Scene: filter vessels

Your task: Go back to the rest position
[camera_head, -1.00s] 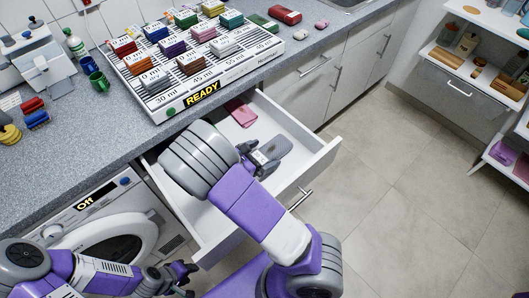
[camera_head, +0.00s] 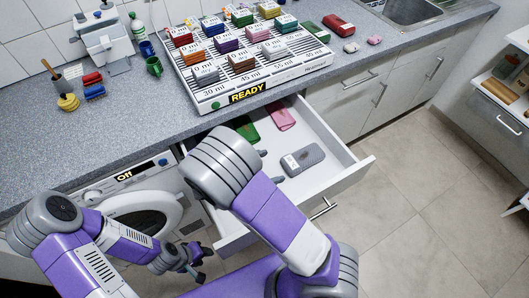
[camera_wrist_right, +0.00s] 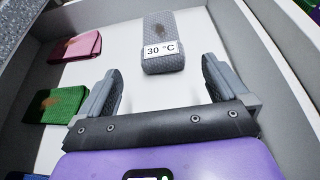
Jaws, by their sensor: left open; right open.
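My right gripper (camera_wrist_right: 163,92) is open and empty in the right wrist view, over the white open drawer (camera_wrist_right: 128,88). In the head view it is mostly hidden behind my right forearm and wrist. A grey block labelled 30 °C (camera_wrist_right: 163,38) lies in the drawer beyond the fingertips, apart from them; it also shows in the head view (camera_head: 303,160). My left gripper (camera_head: 197,262) is open and empty, low in front of the washing machine (camera_head: 130,205).
A pink cloth-like block (camera_head: 281,116) and a green one (camera_head: 246,129) also lie in the drawer. The drawer's front (camera_head: 340,180) juts out from the counter. On the counter stands a rack marked READY (camera_head: 250,80) with several coloured blocks. Floor to the right is clear.

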